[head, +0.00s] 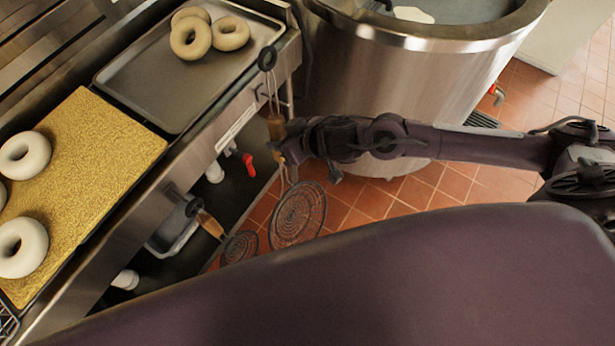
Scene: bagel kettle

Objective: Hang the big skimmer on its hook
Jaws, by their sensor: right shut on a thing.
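The big skimmer (298,217) hangs down from my right gripper (284,150), with its round wire disc below, over the tiled floor. Its wooden handle (275,126) runs upward from the gripper, and a dark ring (267,58) shows above it by the counter's front edge. My right gripper is shut on the big skimmer, reaching in from the right. I cannot make out the hook, nor tell whether the ring touches one. My left gripper is not in view.
A smaller skimmer (240,247) with a wooden handle is low along the counter front. A steel kettle (390,90) stands behind my right arm. A tray (150,85) with bagels and a gold board (85,165) with dough rings lie on the counter. A red valve handle (249,165) sits beneath.

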